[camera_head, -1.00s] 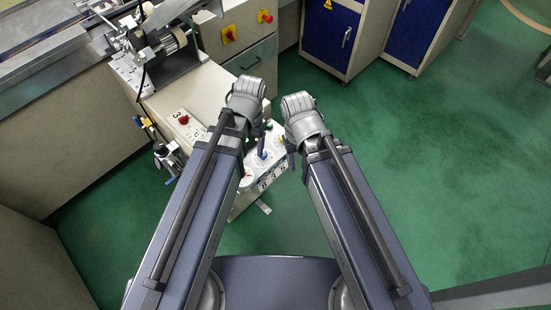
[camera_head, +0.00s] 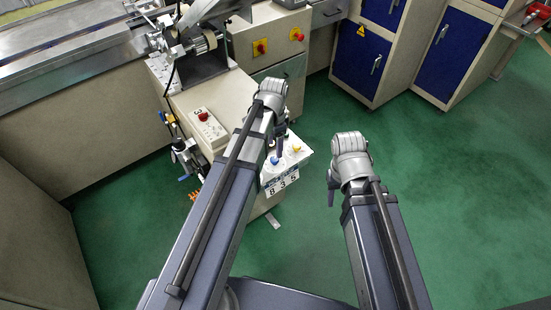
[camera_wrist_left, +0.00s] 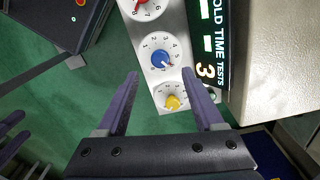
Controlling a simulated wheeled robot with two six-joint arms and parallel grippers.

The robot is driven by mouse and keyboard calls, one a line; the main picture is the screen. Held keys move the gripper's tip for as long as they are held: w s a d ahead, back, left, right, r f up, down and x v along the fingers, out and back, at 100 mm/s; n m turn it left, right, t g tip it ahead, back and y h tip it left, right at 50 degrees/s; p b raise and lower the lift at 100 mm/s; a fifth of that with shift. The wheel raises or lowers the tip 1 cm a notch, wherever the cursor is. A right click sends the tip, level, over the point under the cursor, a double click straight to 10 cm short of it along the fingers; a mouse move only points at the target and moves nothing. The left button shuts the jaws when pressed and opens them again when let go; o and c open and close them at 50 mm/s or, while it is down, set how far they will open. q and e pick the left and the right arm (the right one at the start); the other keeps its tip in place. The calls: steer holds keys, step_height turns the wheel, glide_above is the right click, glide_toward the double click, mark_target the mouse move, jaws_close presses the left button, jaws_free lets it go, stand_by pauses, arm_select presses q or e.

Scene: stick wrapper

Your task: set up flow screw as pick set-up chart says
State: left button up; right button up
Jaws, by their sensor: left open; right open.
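My left gripper (camera_head: 277,152) is open and empty over the machine's dial panel. In the left wrist view its two fingers (camera_wrist_left: 160,74) point at a blue knob (camera_wrist_left: 160,62) on a numbered dial; no contact is visible. A yellow knob (camera_wrist_left: 172,102) sits below it and a red knob (camera_wrist_left: 140,3) is cut off above. A black strip (camera_wrist_left: 208,45) beside them reads "HOLD TIME TESTS" with a 3. My right gripper (camera_head: 332,192) hangs over green floor, right of the panel; the head view hides its jaw gap. I cannot identify the flow screw or a chart.
The cream machine body (camera_head: 235,95) carries a switch box with a red button (camera_head: 203,116). A valve unit (camera_head: 184,155) with hoses stands at its left side. Blue-door cabinets (camera_head: 357,55) stand at the back. Green floor (camera_head: 460,190) is open to the right.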

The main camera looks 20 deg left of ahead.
mark_target(275, 159)
arm_select(q)
step_height(275, 159, down, 6)
steer(key=b, duration=0.5)
steer(key=shift+f+b, duration=0.25)
steer(key=shift+b, duration=0.15)
steer(key=shift+r, duration=0.1)
jaws_close()
